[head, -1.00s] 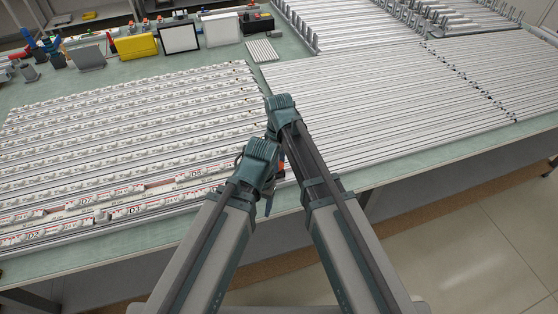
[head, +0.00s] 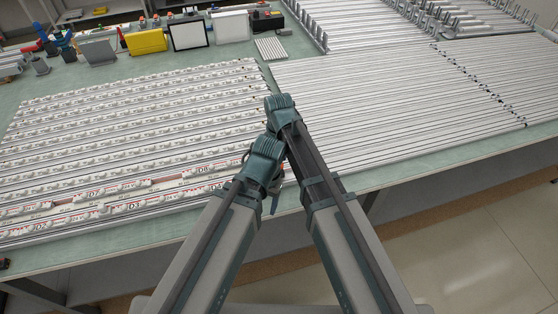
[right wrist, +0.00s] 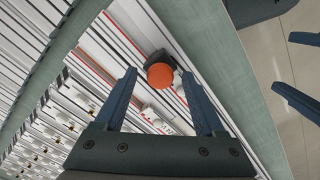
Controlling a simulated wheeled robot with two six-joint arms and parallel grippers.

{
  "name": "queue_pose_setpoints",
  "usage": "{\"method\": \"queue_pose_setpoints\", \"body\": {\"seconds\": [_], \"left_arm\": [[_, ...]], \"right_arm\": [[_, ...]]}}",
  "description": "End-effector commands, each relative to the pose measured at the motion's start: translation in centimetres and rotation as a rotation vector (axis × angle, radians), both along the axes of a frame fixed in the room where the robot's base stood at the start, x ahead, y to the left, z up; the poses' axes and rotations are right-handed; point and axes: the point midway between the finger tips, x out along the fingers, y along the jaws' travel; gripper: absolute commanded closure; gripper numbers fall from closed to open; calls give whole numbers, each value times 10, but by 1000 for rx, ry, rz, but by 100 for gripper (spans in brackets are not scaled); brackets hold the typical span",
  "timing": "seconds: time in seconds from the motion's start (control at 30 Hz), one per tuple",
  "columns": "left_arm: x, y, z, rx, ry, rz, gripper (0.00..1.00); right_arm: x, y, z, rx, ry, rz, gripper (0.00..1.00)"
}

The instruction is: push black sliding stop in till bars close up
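In the right wrist view a black block with a round orange knob (right wrist: 160,76), which looks like the sliding stop, sits at the end of the bar rows near the table's front edge. My right gripper (right wrist: 160,72) is open, one finger on each side of the knob in the picture; I cannot tell whether they touch it. In the head view my arms mostly hide this spot. My left gripper (right wrist: 300,70) shows at the right of the wrist view, fingers apart and empty, over the floor side. Light bars with white parts (head: 120,150) lie in rows on the left.
Plain metal bars (head: 400,100) cover the right of the green table (head: 90,238). A yellow box (head: 146,41), a framed white panel (head: 190,35) and other items stand along the back. The table's front edge is close to my arms, with open floor beyond.

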Motion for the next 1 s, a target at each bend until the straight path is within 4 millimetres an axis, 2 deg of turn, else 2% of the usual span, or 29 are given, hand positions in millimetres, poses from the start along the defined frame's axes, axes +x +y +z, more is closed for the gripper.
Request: {"method": "queue_pose_setpoints", "body": {"seconds": [0.27, 0.47, 0.67, 1.0], "left_arm": [[0, 0, 2, 0, 0, 0, 34], [0, 0, 14, 0, 0, 0, 34], [0, 0, 38, 0, 0, -1, 34], [0, 0, 91, 0, 0, -3, 34]], "right_arm": [[0, 0, 2, 0, 0, 0, 28], [0, 0, 14, 0, 0, 0, 28], [0, 0, 38, 0, 0, 0, 28], [0, 0, 91, 0, 0, 0, 28]]}}
